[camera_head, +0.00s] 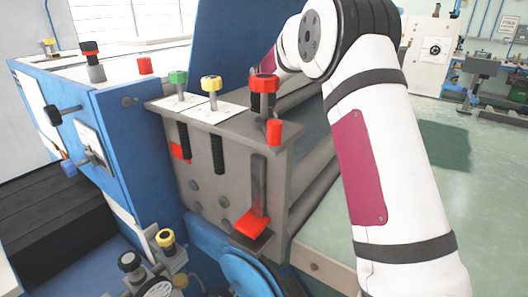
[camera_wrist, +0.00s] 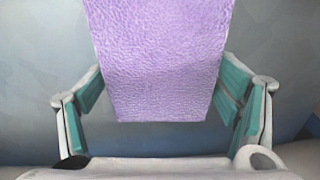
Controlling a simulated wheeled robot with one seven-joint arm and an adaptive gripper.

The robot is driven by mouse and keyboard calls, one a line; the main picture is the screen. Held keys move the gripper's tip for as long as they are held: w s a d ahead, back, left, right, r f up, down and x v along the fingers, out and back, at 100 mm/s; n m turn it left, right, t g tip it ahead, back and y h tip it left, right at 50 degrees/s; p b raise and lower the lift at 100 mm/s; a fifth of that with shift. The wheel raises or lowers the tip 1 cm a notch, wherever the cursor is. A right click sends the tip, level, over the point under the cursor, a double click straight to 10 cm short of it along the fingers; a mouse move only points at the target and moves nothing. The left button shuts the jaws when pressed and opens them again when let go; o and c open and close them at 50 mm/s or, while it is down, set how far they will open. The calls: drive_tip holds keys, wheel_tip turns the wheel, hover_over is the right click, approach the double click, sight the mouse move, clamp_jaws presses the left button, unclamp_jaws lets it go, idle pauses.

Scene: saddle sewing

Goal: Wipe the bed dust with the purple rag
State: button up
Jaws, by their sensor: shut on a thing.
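The purple rag (camera_wrist: 160,60) fills the upper middle of the wrist view, its lower edge hanging straight between the two teal-padded fingers. My gripper (camera_wrist: 160,92) is shut on the rag, with one finger at each side of it. A plain grey-blue surface (camera_wrist: 40,60) lies behind the rag; I cannot tell the gap to it. In the head view my arm reaches away behind the grey machine block, and my gripper and the rag are hidden there. The grey rails (camera_head: 312,150) of the machine bed show in part beside my arm. No dust can be made out.
The blue machine (camera_head: 130,135) stands at left with several knobs. The grey block (camera_head: 215,150) carries green, yellow and red knobs, and a red-tipped lever (camera_head: 252,222) on its front. A workbench (camera_head: 485,85) stands far right. Green floor (camera_head: 440,200) is open at right.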

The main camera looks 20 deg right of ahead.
drive_tip(key=shift+s+a+f+p, duration=0.1)
drive_tip(key=shift+s+a+p, duration=0.3)
drive_tip(key=shift+s+a, duration=0.4)
drive_tip(key=shift+s+a+f+p, duration=0.1)
drive_tip(key=shift+s+a+p, duration=0.3)
drive_tip(key=shift+a, duration=0.6)
drive_tip(key=shift+s+a+r+p, duration=0.1)
drive_tip(key=shift+s+a+p, duration=0.2)
drive_tip(key=shift+s+a, duration=0.35)
drive_tip(key=shift+s+a+p, duration=0.3)
drive_tip(key=shift+s+a, duration=0.15)
drive_tip(key=shift+a, duration=0.4)
drive_tip(key=shift+w+r+p, duration=0.1)
drive_tip(key=shift+r+p, duration=0.65)
drive_tip(key=shift+r, duration=2.35)
drive_tip(key=shift+r, duration=0.1)
drive_tip(key=shift+r+p, duration=0.3)
drive_tip(key=shift+r, duration=1.1)
